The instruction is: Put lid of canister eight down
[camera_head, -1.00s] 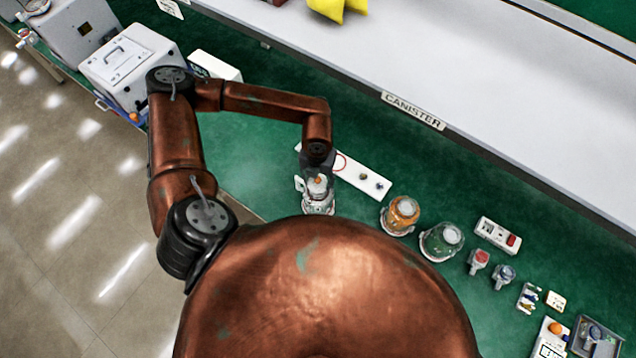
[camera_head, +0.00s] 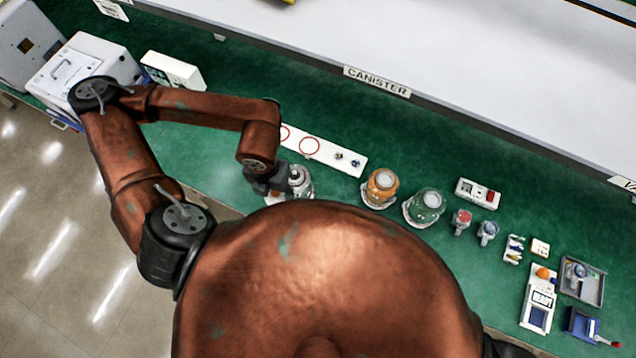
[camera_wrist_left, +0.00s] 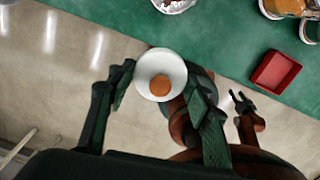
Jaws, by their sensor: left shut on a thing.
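My left gripper (camera_head: 268,182) is beside a whitish canister (camera_head: 300,182) on the green bench in the head view. In the left wrist view, my left gripper (camera_wrist_left: 160,85) is shut on a white round lid (camera_wrist_left: 160,74) with an orange knob. The lid appears over the floor side of the bench edge, apart from the canister (camera_wrist_left: 173,4) at the top edge. The canister's number cannot be read. A dark gripper, seemingly my right one (camera_wrist_left: 240,100), shows small at the right; its opening is unclear.
A white board with red rings (camera_head: 325,150) lies behind the canister. An orange canister (camera_head: 380,188) and a green one (camera_head: 424,207) stand to the right. A red tray (camera_wrist_left: 275,72) sits near the bench edge. Bare green bench lies left of the gripper.

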